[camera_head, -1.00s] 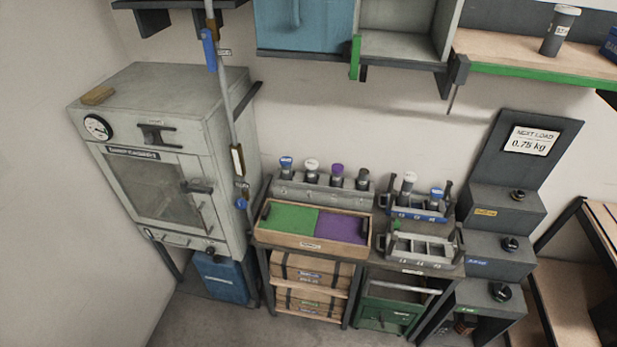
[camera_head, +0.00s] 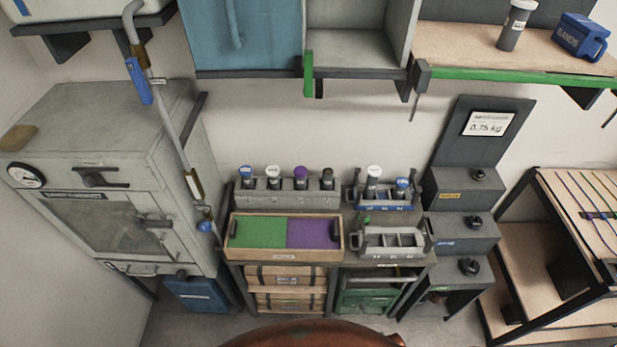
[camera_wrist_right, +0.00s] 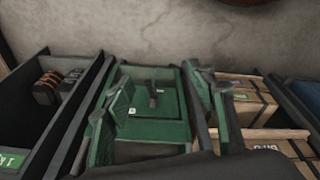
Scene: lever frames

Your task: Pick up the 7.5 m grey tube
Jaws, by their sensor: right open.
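Several dark capped tubes stand upright in the head view. A grey rack (camera_head: 285,197) holds tubes with a blue cap (camera_head: 246,176), a white cap (camera_head: 273,177), a purple cap (camera_head: 301,177) and a dark grey cap (camera_head: 327,179). A small blue rack holds a white-capped tube (camera_head: 373,180) and a blue-capped tube (camera_head: 402,187). Another tube with a pale grey cap (camera_head: 515,25) stands on the upper right shelf. Their labels are too small to read. My right gripper (camera_wrist_right: 170,100) is open and empty in the right wrist view. My left gripper is out of view.
A green and purple tray (camera_head: 285,256) lies before the grey rack. A grey oven (camera_head: 110,180) stands at left, with a slanting pole (camera_head: 168,110) in front. Stepped dark blocks (camera_head: 462,235) stand at right. A blue bin (camera_head: 582,38) shares the tube's shelf. A reddish-brown rounded surface shows at bottom.

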